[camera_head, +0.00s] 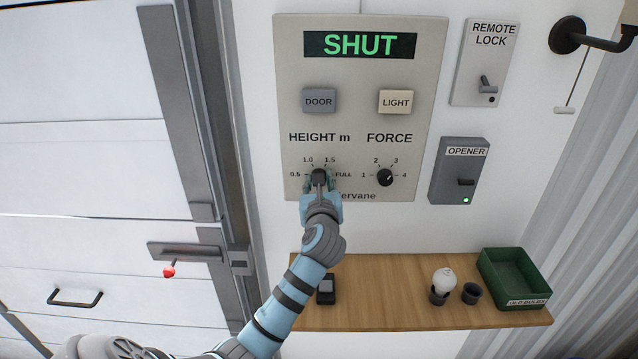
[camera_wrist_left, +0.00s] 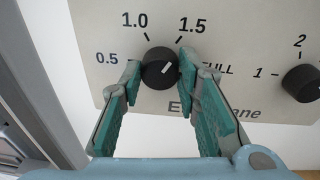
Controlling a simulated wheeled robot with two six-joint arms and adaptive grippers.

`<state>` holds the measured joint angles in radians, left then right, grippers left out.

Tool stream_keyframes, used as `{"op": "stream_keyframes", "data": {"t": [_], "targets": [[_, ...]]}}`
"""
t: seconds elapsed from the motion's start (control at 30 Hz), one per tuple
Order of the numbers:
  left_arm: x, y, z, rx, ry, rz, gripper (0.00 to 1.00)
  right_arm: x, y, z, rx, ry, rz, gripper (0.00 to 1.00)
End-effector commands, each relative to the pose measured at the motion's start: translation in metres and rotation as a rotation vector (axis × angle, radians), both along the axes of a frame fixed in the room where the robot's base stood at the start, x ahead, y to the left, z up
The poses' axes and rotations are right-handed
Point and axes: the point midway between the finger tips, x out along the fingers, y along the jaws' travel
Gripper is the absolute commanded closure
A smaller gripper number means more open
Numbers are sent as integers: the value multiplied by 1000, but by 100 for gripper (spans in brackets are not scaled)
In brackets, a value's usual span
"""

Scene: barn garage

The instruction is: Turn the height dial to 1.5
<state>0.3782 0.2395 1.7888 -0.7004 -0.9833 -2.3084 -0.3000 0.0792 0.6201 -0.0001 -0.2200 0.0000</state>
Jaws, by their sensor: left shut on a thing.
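The height dial (camera_head: 318,175) is a round black knob on the beige panel (camera_head: 430,60), under the label HEIGHT m. It also shows in the left wrist view (camera_wrist_left: 159,68), where its white pointer mark aims up and right, roughly toward the 1.5 tick. The scale reads 0.5, 1.0, 1.5 and FULL. My left gripper (camera_head: 319,183) is shut on the height dial, with a teal finger pad on each side of it. In the head view the gripper partly hides the dial. My right gripper is not in view.
The FORCE dial (camera_head: 385,177) sits close to the right. Above are the DOOR button (camera_head: 319,100), the LIGHT button (camera_head: 396,101) and a display (camera_head: 360,45) reading SHUT. A wooden shelf (camera_head: 400,318) below holds a bulb (camera_head: 445,279) and a green bin (camera_head: 515,278).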

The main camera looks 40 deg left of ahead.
Motion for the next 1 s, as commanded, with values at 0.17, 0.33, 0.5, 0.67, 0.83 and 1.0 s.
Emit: {"op": "stream_keyframes", "data": {"t": [0.17, 0.33, 0.5, 0.67, 0.83, 1.0], "targets": [[0, 0, -2, 5, 10, 0, 98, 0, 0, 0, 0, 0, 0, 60], [0, 0, -2, 5, 10, 0, 98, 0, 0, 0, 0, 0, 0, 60], [0, 0, -2, 5, 10, 0, 59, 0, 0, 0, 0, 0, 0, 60], [0, 0, -1, 6, 7, 0, 50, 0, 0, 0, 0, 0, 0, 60], [0, 0, -1, 6, 7, 0, 50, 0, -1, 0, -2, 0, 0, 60], [-12, -11, 1, 6, 5, -2, 50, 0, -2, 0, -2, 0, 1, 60]]}}
